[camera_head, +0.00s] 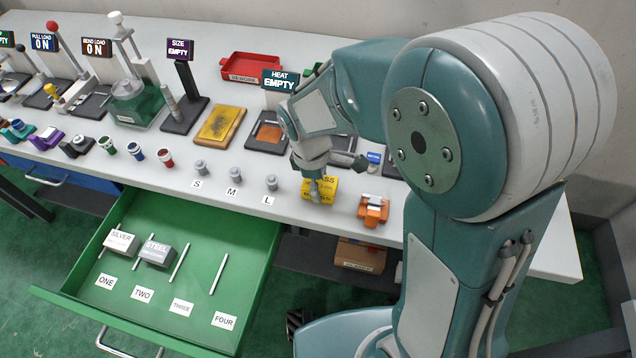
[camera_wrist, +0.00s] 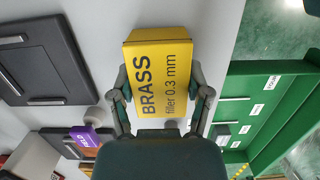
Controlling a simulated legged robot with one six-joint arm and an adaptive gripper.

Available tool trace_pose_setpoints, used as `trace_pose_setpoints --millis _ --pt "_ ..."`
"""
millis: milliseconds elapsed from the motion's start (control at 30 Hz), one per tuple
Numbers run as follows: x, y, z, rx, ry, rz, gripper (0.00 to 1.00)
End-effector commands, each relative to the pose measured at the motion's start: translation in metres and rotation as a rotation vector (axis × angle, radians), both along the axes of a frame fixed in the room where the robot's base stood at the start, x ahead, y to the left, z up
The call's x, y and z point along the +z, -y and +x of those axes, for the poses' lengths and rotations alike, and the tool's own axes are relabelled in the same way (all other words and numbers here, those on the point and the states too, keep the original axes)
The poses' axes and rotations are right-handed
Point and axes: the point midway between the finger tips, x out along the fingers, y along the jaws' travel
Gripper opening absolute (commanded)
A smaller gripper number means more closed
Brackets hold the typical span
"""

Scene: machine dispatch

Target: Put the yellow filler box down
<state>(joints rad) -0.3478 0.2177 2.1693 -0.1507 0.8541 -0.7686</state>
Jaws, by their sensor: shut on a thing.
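The yellow filler box (camera_head: 322,190), marked BRASS, is at the bench's front edge in the head view, between the weight labelled L and an orange device. My gripper (camera_head: 314,186) comes down on it from above, and its lower part covers some of the box. In the wrist view the box (camera_wrist: 160,75) reads "BRASS filler 0.3 mm" and sits between the two fingers of my gripper (camera_wrist: 162,100), which are shut on its sides. I cannot tell whether the box touches the bench top.
An open green drawer (camera_head: 262,262) holds a SILVER box (camera_head: 121,242) in place ONE and a STEEL box (camera_head: 157,252) in place TWO; THREE and FOUR are bare. Grey weights (camera_head: 236,174) and an orange device (camera_head: 373,209) flank the yellow box. Machines line the bench behind.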

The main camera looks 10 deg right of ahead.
Motion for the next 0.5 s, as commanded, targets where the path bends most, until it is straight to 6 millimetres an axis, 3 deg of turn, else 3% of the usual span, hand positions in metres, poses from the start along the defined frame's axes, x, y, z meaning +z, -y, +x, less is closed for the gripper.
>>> trace_pose_setpoints --millis 33,67,133,500 --pt "-0.0018 -0.001 -0.0002 0.001 -0.002 -0.001 0.16" --pt "-0.0022 -0.0016 -0.0001 0.001 -0.001 -0.002 0.67" --pt "-0.0022 -0.0032 -0.0002 0.002 0.0 -0.003 0.97" --pt "-0.0019 -0.003 -0.0003 0.001 -0.001 -0.003 0.97"
